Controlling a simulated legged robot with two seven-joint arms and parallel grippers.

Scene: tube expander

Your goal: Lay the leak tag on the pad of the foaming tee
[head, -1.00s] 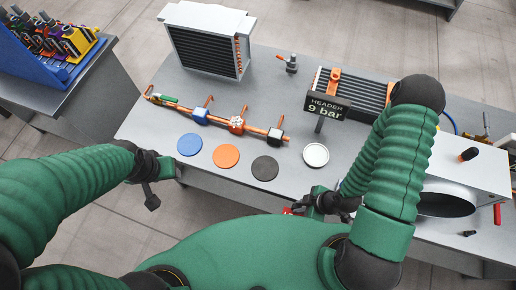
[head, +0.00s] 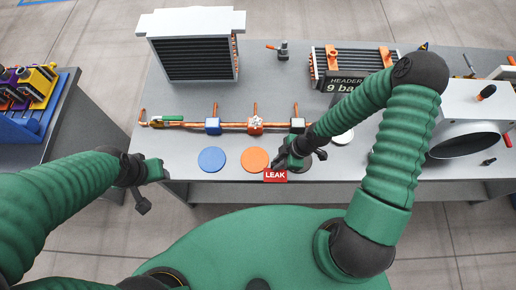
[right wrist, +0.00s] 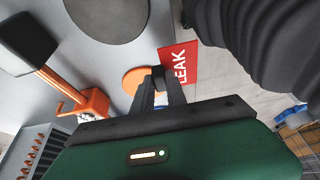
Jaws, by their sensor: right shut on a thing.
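The red leak tag (head: 276,176) with white lettering is held in my right gripper (head: 287,164), at the table's front edge near the orange pad (head: 255,160). In the right wrist view the tag (right wrist: 179,64) sits at the fingertips, and the orange pad (right wrist: 133,78) is partly hidden behind them. I cannot tell the tag's height over the table. White foam shows on the orange tee (head: 255,127) of the copper pipe, directly behind the orange pad. My left gripper (head: 150,178) hangs off the table's front left, away from everything.
A blue pad (head: 212,160) lies left of the orange one. The black pad (right wrist: 108,14) shows in the right wrist view. The blue tee (head: 212,126), black tee (head: 298,125) and upright copper stubs stand behind. A header sign (head: 345,84) stands to the right.

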